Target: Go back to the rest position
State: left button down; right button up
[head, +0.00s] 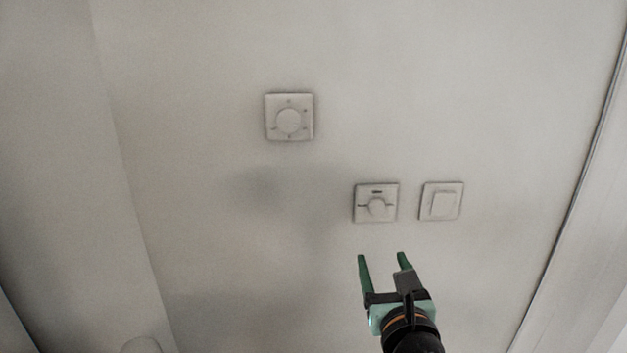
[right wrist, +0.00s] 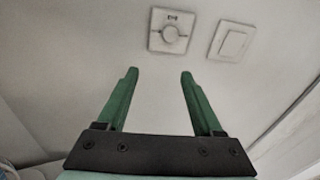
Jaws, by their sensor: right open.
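My right gripper (head: 382,258) reaches up from the lower right of the head view. Its two green fingers are apart with nothing between them. In the right wrist view my right gripper (right wrist: 158,75) also shows open and empty, with the pale wall beyond it. The fingertips show just below a small square dial plate (head: 376,203), apart from it in the picture; how far they are from the wall is hard to tell. My left gripper is not in view.
A pale wall (head: 200,130) fills the head view. A larger dial plate (head: 289,117) is at the upper middle. A rocker switch (head: 441,201) is right of the small dial; it also shows in the right wrist view (right wrist: 232,42). A dark vertical edge runs along the right.

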jog(key=s+a+f+m+g+y, duration=0.2)
jog(key=s+a+f+m+g, duration=0.1)
jog(key=f+m, duration=0.65)
jog(key=s+a+f+m+g+y, duration=0.25)
jog(key=f+m, duration=0.35)
jog(key=f, duration=0.7)
jog(key=s+d+f+m+g, duration=0.1)
jog(key=s+d+f+m, duration=0.2)
jog(key=s+f+m, duration=0.5)
jog(key=s+d+f+m+g, duration=0.1)
jog(key=s+d+f+m, duration=0.3)
jog(key=s+f+m, duration=0.4)
jog(key=shift+s+f+m+h, duration=0.25)
jog(key=shift+f+m+h, duration=0.2)
jog(key=shift+f+m, duration=0.45)
jog(key=shift+r+g, duration=0.2)
jog(key=shift+g, duration=0.05)
